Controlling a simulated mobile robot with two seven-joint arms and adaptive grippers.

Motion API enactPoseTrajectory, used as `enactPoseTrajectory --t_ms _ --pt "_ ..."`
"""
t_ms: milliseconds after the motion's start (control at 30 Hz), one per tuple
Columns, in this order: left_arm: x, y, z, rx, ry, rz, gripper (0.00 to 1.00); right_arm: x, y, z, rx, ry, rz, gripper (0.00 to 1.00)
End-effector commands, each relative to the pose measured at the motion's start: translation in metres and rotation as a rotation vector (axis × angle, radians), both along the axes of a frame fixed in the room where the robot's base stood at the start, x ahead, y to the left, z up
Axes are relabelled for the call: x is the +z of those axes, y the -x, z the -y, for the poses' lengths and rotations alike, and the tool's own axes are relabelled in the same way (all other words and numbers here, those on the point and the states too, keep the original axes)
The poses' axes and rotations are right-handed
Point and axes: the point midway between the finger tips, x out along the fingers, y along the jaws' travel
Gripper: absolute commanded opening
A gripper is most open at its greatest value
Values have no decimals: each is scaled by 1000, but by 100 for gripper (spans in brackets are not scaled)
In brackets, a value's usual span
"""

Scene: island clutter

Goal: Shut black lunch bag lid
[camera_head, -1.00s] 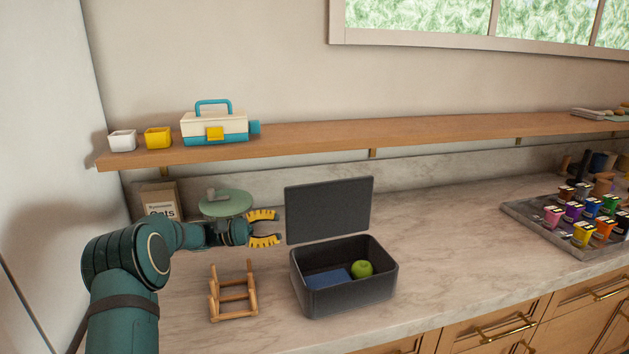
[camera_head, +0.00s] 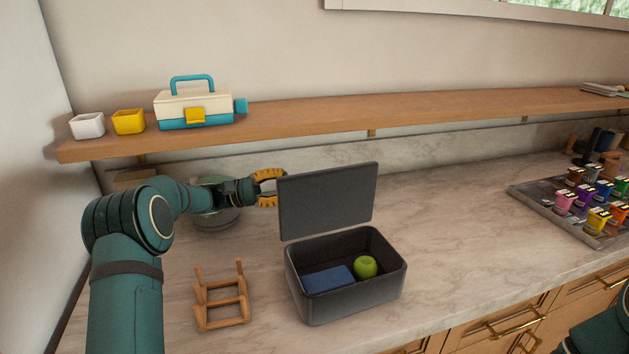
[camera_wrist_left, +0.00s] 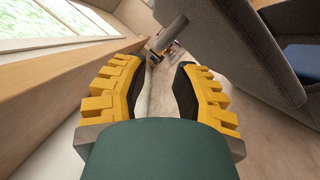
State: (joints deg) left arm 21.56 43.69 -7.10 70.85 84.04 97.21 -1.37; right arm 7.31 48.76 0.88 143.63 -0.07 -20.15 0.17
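The black lunch bag (camera_head: 345,297) stands on the counter with its lid (camera_head: 328,202) raised upright along its back edge. A blue box (camera_head: 328,280) and a green apple (camera_head: 365,267) lie inside. My left gripper (camera_head: 277,188) is at the lid's upper left edge, partly behind it. In the left wrist view its yellow fingers (camera_wrist_left: 158,85) are apart with nothing between them, and the lid (camera_wrist_left: 235,45) is to the right. I cannot tell if a finger touches the lid. My right gripper is not in view; only part of my right arm shows at the bottom right.
A small wooden rack (camera_head: 222,302) stands left of the bag. A green round object (camera_head: 215,215) is behind my left arm. A wooden shelf (camera_head: 300,120) runs above the counter. A tray of colored jars (camera_head: 545,208) is at the right; the counter between is clear.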

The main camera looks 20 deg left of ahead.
Motion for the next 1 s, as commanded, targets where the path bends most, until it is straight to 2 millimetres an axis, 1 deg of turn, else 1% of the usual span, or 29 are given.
enactPoseTrajectory --t_ms 33,200,400,600,867,900,967,1000 --pt "2 -3 12 -4 0 1 27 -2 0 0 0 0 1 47" --pt "8 -13 41 -3 -1 2 27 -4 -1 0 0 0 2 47" --pt "14 -21 65 -2 -1 0 27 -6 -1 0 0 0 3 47" --pt "16 -24 75 0 -1 0 27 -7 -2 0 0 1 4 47" --pt "16 -24 75 1 0 0 27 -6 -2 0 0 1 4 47" --pt "16 -24 75 1 0 0 20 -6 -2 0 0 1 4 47" --pt "16 -24 75 1 0 0 0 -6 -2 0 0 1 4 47" --pt "16 -24 75 0 -1 0 0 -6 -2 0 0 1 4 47"
